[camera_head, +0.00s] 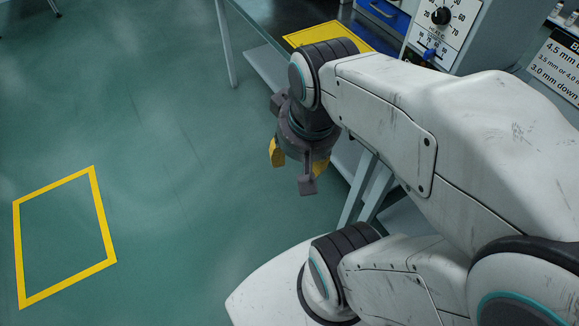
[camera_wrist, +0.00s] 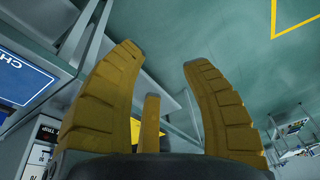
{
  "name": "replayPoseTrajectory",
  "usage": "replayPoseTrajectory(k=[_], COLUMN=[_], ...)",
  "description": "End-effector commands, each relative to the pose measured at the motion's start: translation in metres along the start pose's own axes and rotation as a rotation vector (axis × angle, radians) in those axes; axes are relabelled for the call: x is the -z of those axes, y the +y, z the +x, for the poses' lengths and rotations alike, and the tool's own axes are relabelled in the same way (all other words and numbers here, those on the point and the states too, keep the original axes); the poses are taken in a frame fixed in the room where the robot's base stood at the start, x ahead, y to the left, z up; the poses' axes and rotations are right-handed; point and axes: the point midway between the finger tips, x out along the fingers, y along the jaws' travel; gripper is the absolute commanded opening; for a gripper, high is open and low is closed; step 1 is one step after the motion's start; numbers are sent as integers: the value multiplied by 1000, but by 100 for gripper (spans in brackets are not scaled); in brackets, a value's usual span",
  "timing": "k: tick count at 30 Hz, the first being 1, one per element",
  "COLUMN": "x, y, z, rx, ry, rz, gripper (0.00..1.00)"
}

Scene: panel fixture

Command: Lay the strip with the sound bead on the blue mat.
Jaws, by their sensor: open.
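My gripper (camera_head: 298,170) hangs from the arm's end in the head view, pointing down beside the bench, over the green floor. In the wrist view its yellow fingers (camera_wrist: 164,58) are spread wide, with a third finger between them lower down, and nothing is held. I cannot make out any strip or bead in either view. I cannot identify the blue mat; a blue surface (camera_head: 384,13) shows at the top of the head view, and a blue panel with white letters (camera_wrist: 22,80) shows at the left of the wrist view.
A grey unit with a dial (camera_head: 440,16) and blue lever (camera_head: 431,54) stands at the upper right. The floor at left is clear, with a yellow marked square (camera_head: 104,222).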

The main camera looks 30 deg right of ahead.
Motion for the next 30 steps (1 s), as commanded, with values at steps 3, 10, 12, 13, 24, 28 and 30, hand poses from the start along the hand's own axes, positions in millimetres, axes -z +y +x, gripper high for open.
replayPoseTrajectory(k=[3,10,12,13,24,28,30], x=[-15,-25,-26,-26,-22,-17,-15], y=[-13,-21,-21,-21,-21,-22,-22], z=[-1,-1,-1,-1,-14,-32,-40], rx=[23,38,39,39,39,40,40], ry=[9,16,16,16,22,30,35], rz=[-168,-292,-297,-297,-293,-291,-291], gripper=[43,43,43,43,43,43,43])
